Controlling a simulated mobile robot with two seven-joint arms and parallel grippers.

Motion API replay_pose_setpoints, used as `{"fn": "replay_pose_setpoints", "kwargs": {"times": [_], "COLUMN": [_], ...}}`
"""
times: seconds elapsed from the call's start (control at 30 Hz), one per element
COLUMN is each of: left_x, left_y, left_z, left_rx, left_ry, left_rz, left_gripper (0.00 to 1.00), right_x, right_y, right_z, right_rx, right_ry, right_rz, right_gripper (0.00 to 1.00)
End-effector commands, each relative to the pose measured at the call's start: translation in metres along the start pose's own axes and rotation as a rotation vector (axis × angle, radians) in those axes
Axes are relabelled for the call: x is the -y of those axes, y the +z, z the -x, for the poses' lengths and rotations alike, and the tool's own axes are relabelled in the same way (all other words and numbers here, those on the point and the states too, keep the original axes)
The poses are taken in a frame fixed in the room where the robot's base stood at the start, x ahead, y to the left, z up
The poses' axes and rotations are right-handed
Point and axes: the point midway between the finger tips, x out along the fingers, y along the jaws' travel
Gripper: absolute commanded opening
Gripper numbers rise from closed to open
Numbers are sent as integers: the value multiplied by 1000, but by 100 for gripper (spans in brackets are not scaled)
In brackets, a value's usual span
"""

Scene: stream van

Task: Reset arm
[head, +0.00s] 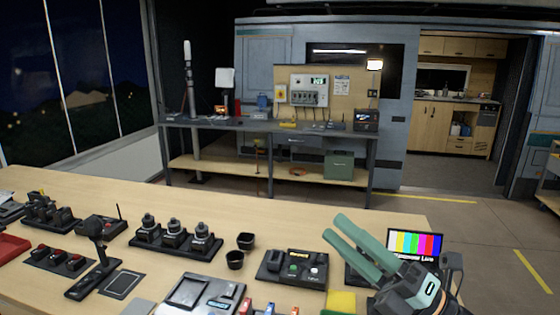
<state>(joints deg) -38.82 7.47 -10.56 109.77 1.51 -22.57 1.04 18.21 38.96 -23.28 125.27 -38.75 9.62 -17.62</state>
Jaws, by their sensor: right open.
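My right gripper (334,228) comes in at the lower right of the head view. Its two green fingers point up and left over the right part of the near wooden table (290,213). The fingers are apart and nothing shows between them. The gripper's dark body partly hides a small monitor (418,244) with colour bars. My left gripper is not in view.
On the near table stand a black button box (292,268), two small black cups (240,250), several black knobbed units (174,234) and a dark upright handled device (95,250). A workbench (270,127) stands at the back. The table's far strip is clear.

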Motion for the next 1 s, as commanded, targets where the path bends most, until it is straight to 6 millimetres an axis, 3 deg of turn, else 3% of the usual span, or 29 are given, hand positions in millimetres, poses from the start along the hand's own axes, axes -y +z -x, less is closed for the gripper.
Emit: {"fn": "replay_pose_setpoints", "kwargs": {"times": [0.2,0.37,0.5,0.6,0.8,1.0], "left_x": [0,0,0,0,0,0], "left_y": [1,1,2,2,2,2], "left_z": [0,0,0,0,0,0], "left_rx": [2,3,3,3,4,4], "left_ry": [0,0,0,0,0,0], "left_rz": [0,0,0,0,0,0], "left_gripper": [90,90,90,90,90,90], "right_x": [66,133,182,200,208,200], "right_y": [46,41,0,-39,-102,-154], "right_z": [57,134,215,262,320,358], "right_rx": [542,933,1267,1456,1698,1872], "right_ry": [-135,-304,-494,-623,-818,-980], "right_rz": [-484,-817,-1087,-1228,-1395,-1506], "right_gripper": [50,50,50,50,50,50]}}
